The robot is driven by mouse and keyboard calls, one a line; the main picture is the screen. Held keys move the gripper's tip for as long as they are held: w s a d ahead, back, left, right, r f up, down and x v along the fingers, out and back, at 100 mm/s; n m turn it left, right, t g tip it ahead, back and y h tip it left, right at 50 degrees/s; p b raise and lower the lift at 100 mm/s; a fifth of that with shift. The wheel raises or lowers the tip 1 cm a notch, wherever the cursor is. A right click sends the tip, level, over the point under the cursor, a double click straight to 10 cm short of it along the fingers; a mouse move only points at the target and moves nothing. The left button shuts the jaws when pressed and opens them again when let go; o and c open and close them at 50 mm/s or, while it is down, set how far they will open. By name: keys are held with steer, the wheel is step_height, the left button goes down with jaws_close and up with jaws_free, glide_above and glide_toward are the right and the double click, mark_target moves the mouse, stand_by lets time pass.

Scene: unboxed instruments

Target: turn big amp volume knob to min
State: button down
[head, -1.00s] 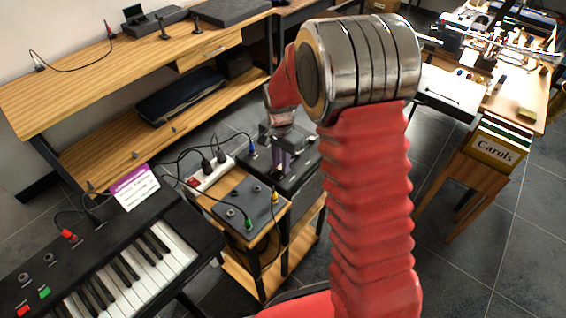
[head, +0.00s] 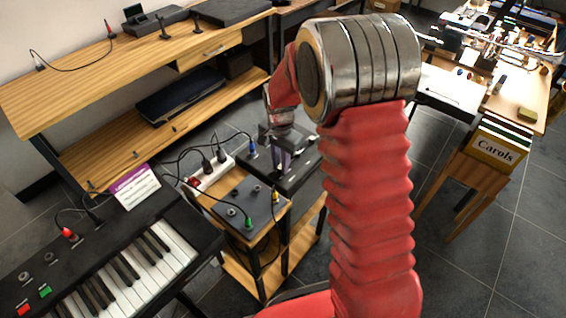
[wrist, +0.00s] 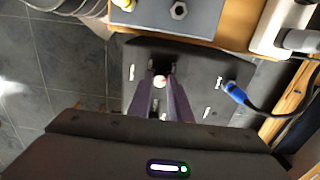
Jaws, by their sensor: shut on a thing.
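The big amp (head: 303,175) is a black box behind the small wooden stand in the head view. Its dark top panel (wrist: 200,75) shows in the wrist view, with light markings and a blue plug (wrist: 235,92) at the right. My gripper (head: 283,165) reaches down onto this panel. In the wrist view my gripper (wrist: 160,84) has its two purple fingers closed around a small knob (wrist: 160,81) with a pale, reddish top. The fingers hide the knob's sides, and its pointer setting cannot be read.
A grey pedal box (head: 245,203) with green and yellow plugs sits on the stand, beside a white power strip (head: 209,175). A keyboard (head: 110,255) stands at the left. Cables run close to the amp. Open floor (head: 505,230) lies to the right.

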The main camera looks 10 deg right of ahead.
mark_target(280, 167)
steer(key=shift+w+a+r, duration=0.1)
steer(key=shift+w, duration=0.1)
steer(key=c, duration=1.9)
jaws_free()
steer(key=shift+o, duration=1.4)
steer(key=shift+s, duration=0.1)
step_height(280, 167, up, 14)
steer(key=shift+f, duration=0.2)
